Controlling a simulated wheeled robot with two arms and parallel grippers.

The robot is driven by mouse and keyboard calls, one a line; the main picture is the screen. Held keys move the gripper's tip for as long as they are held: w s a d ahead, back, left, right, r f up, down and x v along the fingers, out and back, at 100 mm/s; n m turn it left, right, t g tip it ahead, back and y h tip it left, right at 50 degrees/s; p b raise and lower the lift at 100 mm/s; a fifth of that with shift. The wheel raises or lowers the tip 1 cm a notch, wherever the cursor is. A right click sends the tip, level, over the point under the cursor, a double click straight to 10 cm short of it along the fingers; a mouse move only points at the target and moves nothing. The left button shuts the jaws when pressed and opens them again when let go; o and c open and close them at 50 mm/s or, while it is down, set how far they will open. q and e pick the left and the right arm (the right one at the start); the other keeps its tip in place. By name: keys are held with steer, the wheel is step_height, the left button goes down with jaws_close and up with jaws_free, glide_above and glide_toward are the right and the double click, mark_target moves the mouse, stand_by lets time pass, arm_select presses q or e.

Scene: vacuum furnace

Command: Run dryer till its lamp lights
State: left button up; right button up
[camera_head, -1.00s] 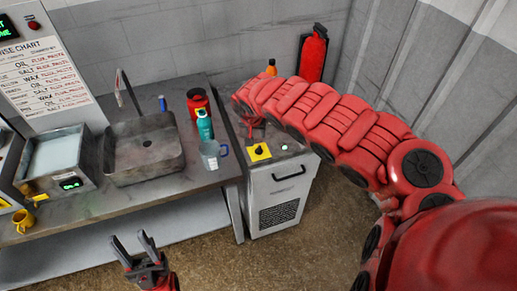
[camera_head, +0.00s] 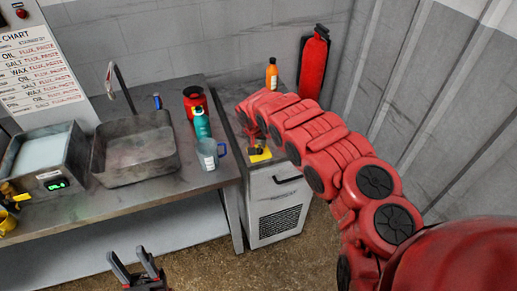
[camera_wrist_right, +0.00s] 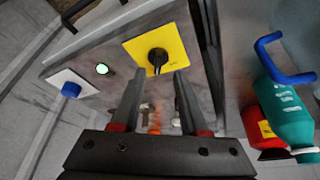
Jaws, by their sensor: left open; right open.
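The dryer is a white cabinet (camera_head: 277,208) with a dark handle and a vent grille. On its top a yellow plate (camera_head: 262,156) carries a black knob, clearer in the right wrist view (camera_wrist_right: 158,57). My left gripper (camera_head: 130,258) is open and empty, low in front of the bench.
A blue button (camera_wrist_right: 71,90) sits beyond the lamp. On the bench stand a clear jug (camera_head: 208,153), a teal bottle (camera_head: 201,122), a red container (camera_head: 195,100) and a grey basin (camera_head: 135,150). An orange bottle (camera_head: 271,74) and a red extinguisher (camera_head: 313,65) stand behind the dryer.

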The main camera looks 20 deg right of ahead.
mark_target(259, 148)
steer(key=shift+d+f, duration=0.2)
steer(key=shift+f, duration=0.35)
steer(key=shift+w+a+f, duration=0.1)
steer(key=shift+w+f, duration=0.35)
steer(key=shift+f, duration=0.1)
steer(key=shift+w+f, duration=0.1)
steer(key=shift+f, duration=0.4)
steer(key=shift+d+f, duration=0.2)
steer(key=shift+d, duration=0.2)
jaws_close()
